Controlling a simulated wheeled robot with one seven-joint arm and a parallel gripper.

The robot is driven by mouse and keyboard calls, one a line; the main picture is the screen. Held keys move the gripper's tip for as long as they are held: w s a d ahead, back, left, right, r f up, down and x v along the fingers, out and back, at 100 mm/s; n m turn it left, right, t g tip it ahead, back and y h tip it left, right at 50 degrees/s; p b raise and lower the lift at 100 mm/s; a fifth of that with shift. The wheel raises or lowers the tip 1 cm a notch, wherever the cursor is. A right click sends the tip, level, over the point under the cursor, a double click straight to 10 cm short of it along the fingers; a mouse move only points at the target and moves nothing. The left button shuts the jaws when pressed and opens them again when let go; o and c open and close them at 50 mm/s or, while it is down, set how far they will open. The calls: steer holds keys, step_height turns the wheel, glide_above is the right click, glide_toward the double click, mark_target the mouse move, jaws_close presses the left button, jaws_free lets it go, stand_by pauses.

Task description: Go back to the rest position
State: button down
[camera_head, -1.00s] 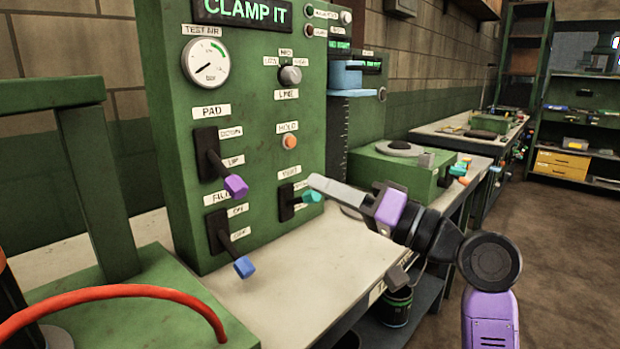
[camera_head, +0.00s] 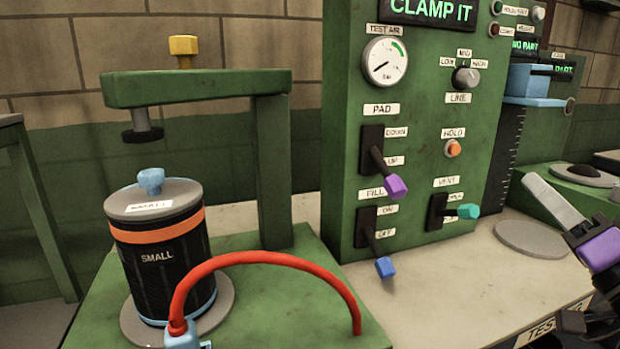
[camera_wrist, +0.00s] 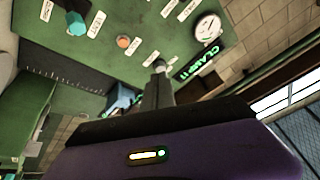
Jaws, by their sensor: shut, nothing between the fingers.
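My gripper (camera_head: 537,187) is shut and empty at the right edge of the head view, in front of the panel's right side and above the bench. In the wrist view its fingers (camera_wrist: 158,72) are together, with the panel beyond them. The green panel (camera_head: 425,90) shows "CLAMP IT". Its purple PAD lever (camera_head: 395,186) points down to UP, and its blue FILL lever (camera_head: 384,266) points down to OFF. The teal VENT lever (camera_head: 467,211) juts right. A black cylinder marked SMALL (camera_head: 160,258), with an orange band and grey lid, stands under the clamp arm (camera_head: 200,88).
A red hose (camera_head: 262,258) arches in front of the cylinder. The test air gauge (camera_head: 386,63) needle points low left. A round grey plate (camera_head: 530,238) lies on the pale bench (camera_head: 450,275), near my arm. The bench in front of the panel is clear.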

steer(key=s+a+f+m+g+h+p, duration=0.15)
steer(key=s+f+h+p, duration=0.25)
steer(key=s+f+h, duration=0.95)
steer(key=s+a+f+n+g+y+p, duration=0.2)
steer(key=s+a+f+y, duration=0.1)
steer(key=s, duration=0.5)
steer(key=s+a+f+n+g+y+p, duration=0.1)
steer(key=s+a+f+n+y+p, duration=0.1)
steer(key=s, duration=0.7)
steer(key=s+a+f+n+g+y+p, duration=0.2)
steer(key=s+a+f+n+y, duration=0.1)
steer(key=s+a+f, duration=0.3)
steer(key=shift+s+a+g+y, duration=0.35)
steer(key=shift+s+a+y, duration=0.2)
steer(key=shift+s+y, duration=0.5)
